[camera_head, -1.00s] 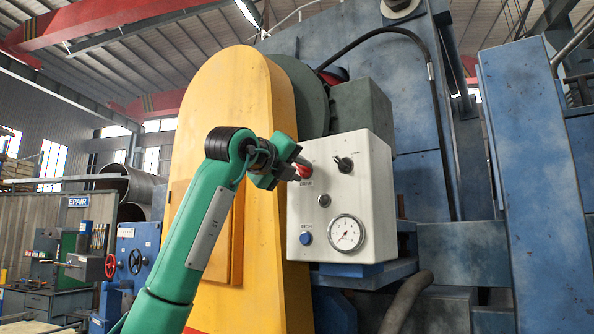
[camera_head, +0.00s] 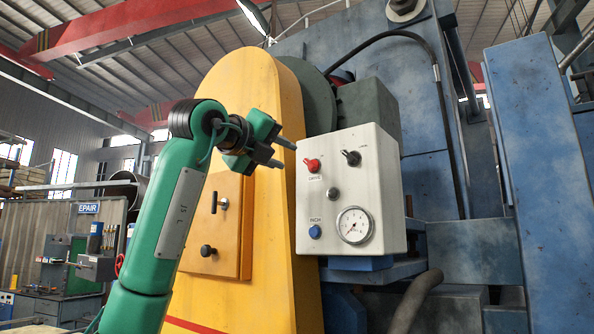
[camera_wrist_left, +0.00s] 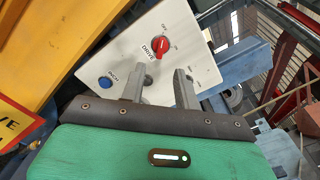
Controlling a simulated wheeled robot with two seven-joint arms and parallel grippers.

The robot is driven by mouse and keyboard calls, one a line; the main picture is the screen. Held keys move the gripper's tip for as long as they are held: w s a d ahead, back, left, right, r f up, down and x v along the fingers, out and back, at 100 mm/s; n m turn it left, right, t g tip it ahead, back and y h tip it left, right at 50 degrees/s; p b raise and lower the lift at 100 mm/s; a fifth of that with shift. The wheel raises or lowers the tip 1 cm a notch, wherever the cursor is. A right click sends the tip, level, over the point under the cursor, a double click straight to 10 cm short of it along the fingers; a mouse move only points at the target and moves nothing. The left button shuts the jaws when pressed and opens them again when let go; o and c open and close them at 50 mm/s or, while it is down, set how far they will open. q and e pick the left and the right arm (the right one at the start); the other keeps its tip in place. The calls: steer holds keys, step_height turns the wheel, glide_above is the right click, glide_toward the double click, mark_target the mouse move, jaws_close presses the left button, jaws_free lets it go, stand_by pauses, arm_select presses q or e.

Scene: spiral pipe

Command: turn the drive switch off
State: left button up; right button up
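The drive switch is a red knob (camera_head: 312,165) at the upper left of a white control box (camera_head: 378,222), above a DRIVE label. In the left wrist view the red knob (camera_wrist_left: 160,46) shows beyond my fingertips with a pale pointer line. I cannot read for certain which mark it points at. My left gripper (camera_head: 283,153) is open and empty, up and left of the knob and apart from it. In the left wrist view the two fingers of my left gripper (camera_wrist_left: 157,82) stand apart below the knob. My right gripper is not in view.
The box also carries a black knob (camera_head: 351,158), a small dark button (camera_head: 332,193), a blue button (camera_head: 315,231) and a gauge (camera_head: 354,225). A yellow housing (camera_head: 265,240) stands left of the box. A blue column (camera_head: 545,180) stands at right.

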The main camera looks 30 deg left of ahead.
arm_select(q)
steer(key=s, duration=0.3)
steer(key=s+b, duration=0.1)
steer(key=s, duration=0.1)
steer(key=shift+a, duration=0.3)
steer(key=shift+w, duration=0.1)
